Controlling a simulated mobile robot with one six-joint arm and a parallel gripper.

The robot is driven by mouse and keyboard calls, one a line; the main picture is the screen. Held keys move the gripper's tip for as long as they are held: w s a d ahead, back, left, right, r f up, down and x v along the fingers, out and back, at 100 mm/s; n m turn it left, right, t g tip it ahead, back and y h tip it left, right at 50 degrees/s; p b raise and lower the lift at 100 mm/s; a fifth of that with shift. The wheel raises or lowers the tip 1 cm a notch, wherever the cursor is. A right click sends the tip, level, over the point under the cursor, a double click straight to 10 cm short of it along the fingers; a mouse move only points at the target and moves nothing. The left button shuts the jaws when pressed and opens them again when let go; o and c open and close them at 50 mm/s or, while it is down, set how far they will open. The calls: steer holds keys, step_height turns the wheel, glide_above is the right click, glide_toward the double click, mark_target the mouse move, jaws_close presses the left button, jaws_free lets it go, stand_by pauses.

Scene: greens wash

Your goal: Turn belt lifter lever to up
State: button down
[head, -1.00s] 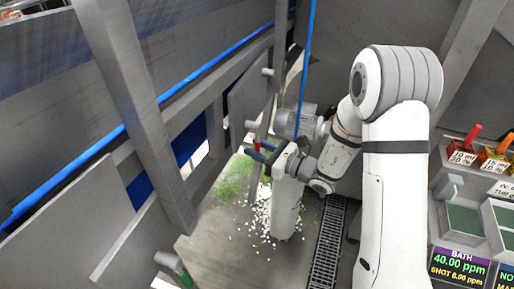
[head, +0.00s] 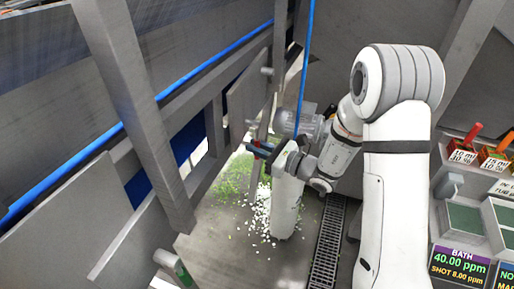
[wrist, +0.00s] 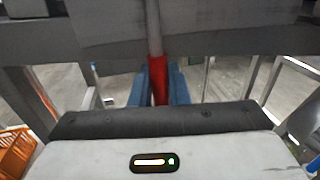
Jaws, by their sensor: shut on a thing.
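The belt lifter lever has a red grip (wrist: 159,80) on a grey rod, seen upright in the middle of the wrist view. My gripper (wrist: 158,88) has its two blue fingers closed on either side of the red grip. The lever's pivot is not clear in either view.
Grey frame posts and panels (head: 125,100) stand close on the left, with a blue belt edge (head: 185,90). Green and white scraps (head: 262,212) lie on the floor by a drain grate (head: 328,245). Dosing cups and displays (head: 460,262) are at the right. An orange crate (wrist: 14,150) shows at lower left.

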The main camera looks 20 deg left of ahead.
steer(key=b, duration=0.1)
steer(key=w+n+b, duration=0.1)
steer(key=b, duration=0.1)
steer(key=shift+w+f+n, duration=0.15)
steer(key=shift+f+n, duration=0.15)
steer(key=shift+w+d+r+n+g+y+b, duration=0.1)
steer(key=shift+w+r+n+y+b, duration=0.4)
steer(key=shift+n+b, duration=0.95)
steer(key=shift+w+d+r+n+g+y+b, duration=0.1)
steer(key=shift+w+r+n+b, duration=0.5)
steer(key=shift+b, duration=1.5)
steer(key=shift+w+r+n+g+y+b, duration=0.1)
steer(key=shift+w+r+n+y+b, duration=0.1)
steer(key=shift+w+n+b, duration=1)
steer(key=shift+s+b, duration=0.35)
steer(key=shift+b, duration=0.25)
steer(key=c, duration=1.5)
jaws_free()
